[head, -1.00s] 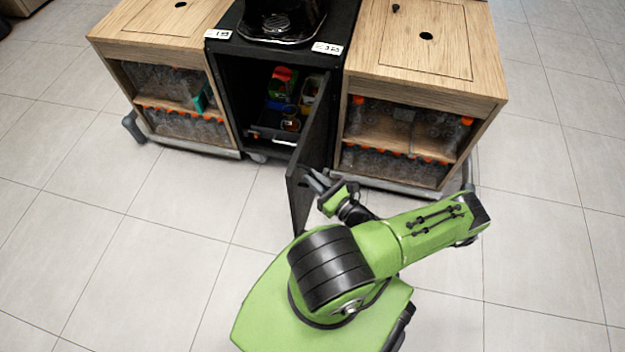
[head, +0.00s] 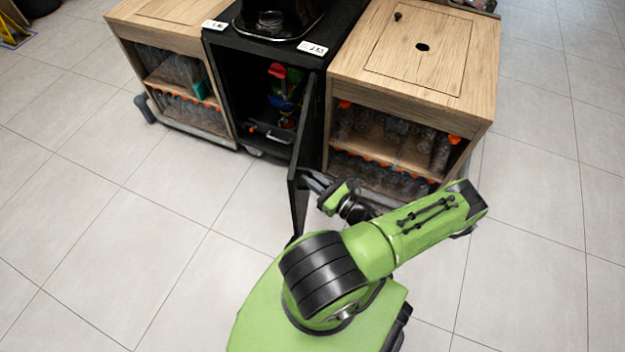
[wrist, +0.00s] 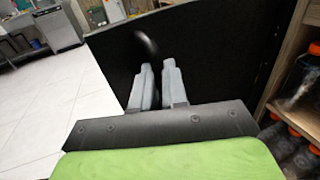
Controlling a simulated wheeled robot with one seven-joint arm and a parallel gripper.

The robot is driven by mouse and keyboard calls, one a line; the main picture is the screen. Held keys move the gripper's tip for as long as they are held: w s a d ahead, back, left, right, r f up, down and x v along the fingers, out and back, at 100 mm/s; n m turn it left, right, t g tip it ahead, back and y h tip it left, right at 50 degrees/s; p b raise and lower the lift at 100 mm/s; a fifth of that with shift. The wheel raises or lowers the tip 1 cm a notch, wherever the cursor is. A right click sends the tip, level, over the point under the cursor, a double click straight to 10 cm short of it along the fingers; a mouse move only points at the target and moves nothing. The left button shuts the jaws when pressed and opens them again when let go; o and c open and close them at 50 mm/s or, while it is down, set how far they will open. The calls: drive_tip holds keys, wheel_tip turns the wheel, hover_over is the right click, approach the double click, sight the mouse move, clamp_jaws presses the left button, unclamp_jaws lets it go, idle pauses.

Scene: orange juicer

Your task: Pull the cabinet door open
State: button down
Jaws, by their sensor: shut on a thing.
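The black cabinet (head: 218,45) stands in the middle with its front open. Its black door (head: 298,205) is swung out from the right side, standing well away from the opening and seen nearly edge-on. My gripper (head: 310,178) is at the door's outer face, near its free edge, from the right.
A wooden cabinet with bottles (head: 400,110) stands close on the right, behind my gripper. Another wooden cabinet (head: 165,15) is on the left. Coloured items (head: 280,90) sit inside the black cabinet. The tiled floor (head: 130,230) at front left is clear.

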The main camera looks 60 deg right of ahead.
drive_tip(key=shift+d+r+h, duration=0.25)
drive_tip(key=shift+d+h, duration=0.05)
drive_tip(key=shift+d, duration=0.2)
drive_tip(key=c, duration=1.2)
unclamp_jaws()
drive_tip(key=shift+w+d+f, duration=0.1)
drive_tip(key=shift+d, duration=0.05)
drive_tip(key=shift+o, duration=0.2)
drive_tip(key=shift+a, duration=0.2)
drive_tip(key=shift+f, duration=0.1)
drive_tip(key=s+a+p, duration=0.1)
drive_tip(key=s+a, duration=0.1)
drive_tip(key=s, duration=1.3)
drive_tip(key=shift+s+a, duration=0.25)
drive_tip(key=shift+a, duration=0.1)
